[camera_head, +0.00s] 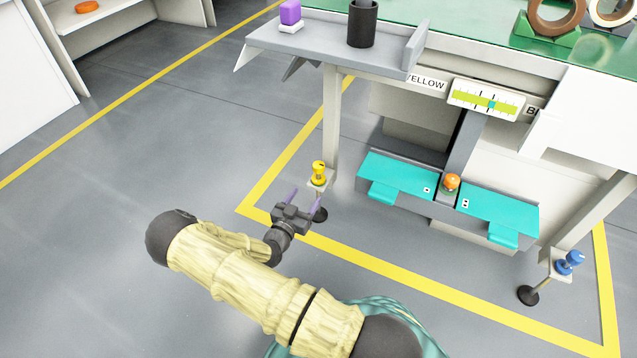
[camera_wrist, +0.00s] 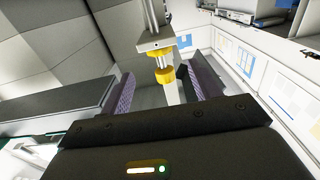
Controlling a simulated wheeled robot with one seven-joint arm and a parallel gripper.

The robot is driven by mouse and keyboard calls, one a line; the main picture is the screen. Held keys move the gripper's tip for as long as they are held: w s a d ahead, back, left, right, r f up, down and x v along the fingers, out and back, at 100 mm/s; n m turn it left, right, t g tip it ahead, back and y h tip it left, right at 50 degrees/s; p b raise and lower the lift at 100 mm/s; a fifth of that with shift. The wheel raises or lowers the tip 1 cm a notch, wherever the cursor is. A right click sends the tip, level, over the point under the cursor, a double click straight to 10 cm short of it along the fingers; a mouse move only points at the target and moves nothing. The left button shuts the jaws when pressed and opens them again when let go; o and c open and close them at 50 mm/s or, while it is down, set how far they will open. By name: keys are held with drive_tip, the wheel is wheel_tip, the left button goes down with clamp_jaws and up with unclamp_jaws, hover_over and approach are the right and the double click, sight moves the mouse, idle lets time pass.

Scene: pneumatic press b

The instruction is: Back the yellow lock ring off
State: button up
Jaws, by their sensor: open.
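The yellow fitting (camera_head: 319,173) stands on a small bracket on the near left leg of the press table, above a black foot. I cannot tell for sure which of these is the lock ring. My gripper (camera_head: 305,198) is open and empty, just short of the fitting. In the wrist view its purple fingers (camera_wrist: 157,78) lie left and right of the knob, apart from it, and the knob appears beyond their tips.
An orange knob (camera_head: 452,182) sits between teal pedals (camera_head: 400,178). A blue fitting (camera_head: 570,262) is on the right leg. A grey shelf (camera_head: 330,45) carrying a black cup (camera_head: 362,22) overhangs the yellow fitting. Open floor (camera_head: 130,150) lies to the left.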

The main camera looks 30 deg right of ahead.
sight(315, 183)
drive_tip(key=b+x, duration=0.4)
drive_tip(key=x, duration=0.4)
drive_tip(key=shift+w+d+f, duration=0.2)
drive_tip(key=shift+w+d, duration=0.05)
drive_tip(key=shift+w+d+r+b, duration=0.2)
drive_tip(key=shift+w+d+b, duration=0.15)
drive_tip(key=shift+d+b, duration=0.15)
drive_tip(key=c, duration=1)
